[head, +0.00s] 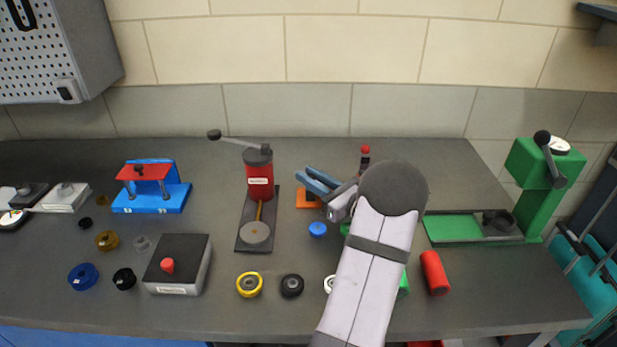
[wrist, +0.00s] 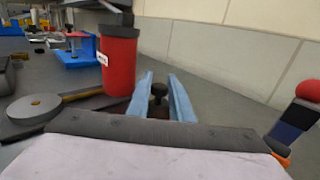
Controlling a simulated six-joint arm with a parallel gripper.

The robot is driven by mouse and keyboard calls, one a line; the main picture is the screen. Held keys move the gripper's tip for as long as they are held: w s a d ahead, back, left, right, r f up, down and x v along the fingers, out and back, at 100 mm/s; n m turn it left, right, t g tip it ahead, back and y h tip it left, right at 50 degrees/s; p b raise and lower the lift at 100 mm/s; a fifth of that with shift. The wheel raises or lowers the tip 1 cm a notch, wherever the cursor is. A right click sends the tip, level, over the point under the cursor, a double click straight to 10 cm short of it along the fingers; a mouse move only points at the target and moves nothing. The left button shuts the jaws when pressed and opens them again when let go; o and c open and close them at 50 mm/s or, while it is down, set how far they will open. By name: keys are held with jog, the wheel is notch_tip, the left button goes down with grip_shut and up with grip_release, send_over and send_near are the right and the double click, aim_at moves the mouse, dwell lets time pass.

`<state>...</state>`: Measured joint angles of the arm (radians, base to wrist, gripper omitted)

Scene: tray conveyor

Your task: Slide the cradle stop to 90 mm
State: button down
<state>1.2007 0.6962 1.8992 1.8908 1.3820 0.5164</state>
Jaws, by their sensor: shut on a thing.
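My gripper (head: 303,174) has two pale blue fingers and is at the back middle of the bench, just right of the red hand press (head: 260,180). In the wrist view my gripper (wrist: 160,80) is shut on a small dark knob (wrist: 159,91) between its fingers. An orange block (head: 306,199) shows below the fingers in the head view. Whether the knob belongs to the cradle stop is unclear. A green press (head: 540,185) at right has a green bed (head: 452,228) and a dark round cradle (head: 498,221). No scale is readable.
A red-ball post (head: 365,155) stands close right of the fingers and also shows in the wrist view (wrist: 308,91). A red cylinder (head: 434,273) lies front right. A blue fixture (head: 151,195) stands at left. Several loose caps and rollers lie along the front. My arm hides the bench's middle right.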

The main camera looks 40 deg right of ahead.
jog(key=s+d, duration=0.3)
jog(key=shift+a, duration=0.1)
jog(key=shift+w, duration=0.1)
jog(key=c, duration=1.6)
grip_release()
jog(key=shift+c, duration=0.2)
jog(key=shift+s+b, duration=0.85)
jog(key=shift+s, duration=2.85)
